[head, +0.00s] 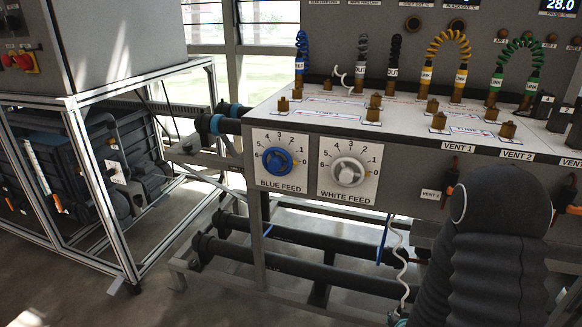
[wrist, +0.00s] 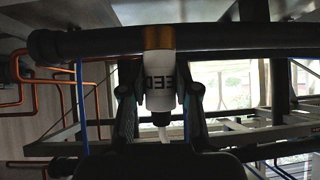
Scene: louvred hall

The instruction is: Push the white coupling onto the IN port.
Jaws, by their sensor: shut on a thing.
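My gripper (wrist: 160,98) is shut on the white coupling (wrist: 160,68) in the wrist view, one finger on each side of it. The coupling has dark lettering, seen upside down, that looks like "FEED". A brass-coloured part (wrist: 158,38) shows at its upper end, across a dark pipe; I cannot tell whether it belongs to the coupling. A short white piece of hose leaves its lower end. In the head view a coiled white hose (head: 402,265) hangs below the bench front; the gripper there is hidden or cut off. I cannot make out which port is marked IN.
The bench top (head: 270,108) carries several brass ports (head: 376,101) and standing couplings with blue, black, yellow and green hoses. Its front has a blue knob (head: 277,161) and a white knob (head: 347,172). Dark pipes (head: 300,272) run low beneath. A framed machine (head: 90,150) stands left.

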